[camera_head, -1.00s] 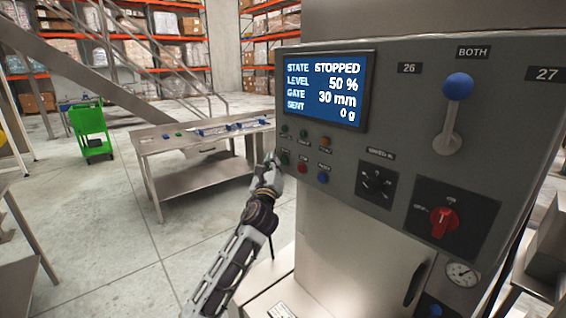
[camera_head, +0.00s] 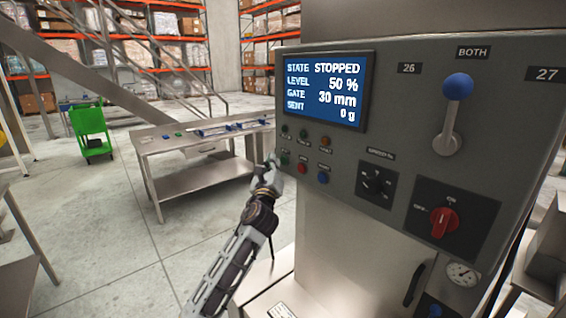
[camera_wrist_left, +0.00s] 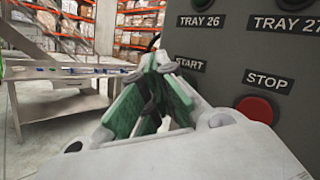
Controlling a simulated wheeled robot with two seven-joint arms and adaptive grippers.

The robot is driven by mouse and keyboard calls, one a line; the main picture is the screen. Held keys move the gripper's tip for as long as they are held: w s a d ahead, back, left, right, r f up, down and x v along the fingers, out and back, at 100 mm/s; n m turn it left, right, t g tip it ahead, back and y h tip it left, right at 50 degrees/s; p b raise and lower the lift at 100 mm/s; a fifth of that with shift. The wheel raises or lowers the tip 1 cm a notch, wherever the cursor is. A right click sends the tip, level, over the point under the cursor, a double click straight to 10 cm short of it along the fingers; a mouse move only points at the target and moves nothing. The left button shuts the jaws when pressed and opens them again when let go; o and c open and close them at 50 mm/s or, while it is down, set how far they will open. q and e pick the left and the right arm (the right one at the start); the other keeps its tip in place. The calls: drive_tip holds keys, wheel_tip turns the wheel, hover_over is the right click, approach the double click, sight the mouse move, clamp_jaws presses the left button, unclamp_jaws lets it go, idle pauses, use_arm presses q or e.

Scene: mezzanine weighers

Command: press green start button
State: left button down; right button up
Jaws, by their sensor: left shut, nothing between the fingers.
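The green start button (camera_head: 285,159) is at the left end of the lower button row on the grey control panel (camera_head: 400,130). My left gripper (camera_head: 273,160) is shut and empty at the panel's left edge, just left of the button. In the left wrist view the closed fingertips (camera_wrist_left: 160,62) are by the START label (camera_wrist_left: 190,64). The screen (camera_head: 322,90) reads STATE STOPPED. My right gripper is not in view.
The red stop button (camera_head: 302,168) is just right of the start button; it also shows in the left wrist view (camera_wrist_left: 255,109). A blue button (camera_head: 323,178) is further right. A steel table (camera_head: 195,165) and a green cart (camera_head: 93,135) stand at left, with open floor between.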

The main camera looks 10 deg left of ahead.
use_arm(q)
drive_tip(key=shift+w+d, duration=0.25)
drive_tip(key=shift+w, duration=0.1)
idle(0.7)
drive_tip(key=shift+w+d, duration=0.3)
drive_tip(key=shift+w, duration=0.05)
idle(0.9)
drive_tip(key=shift+s+a, duration=0.15)
drive_tip(key=shift+s, duration=0.05)
drive_tip(key=shift+s+a+p, duration=0.4)
drive_tip(key=shift+s+p, duration=0.1)
idle(0.6)
drive_tip(key=shift+s+a+p, duration=0.55)
drive_tip(key=shift+s+a, duration=0.25)
drive_tip(key=shift+s, duration=0.2)
drive_tip(key=shift+s+a+p, duration=0.5)
drive_tip(key=shift+s+a, duration=0.25)
drive_tip(key=shift+s, duration=0.25)
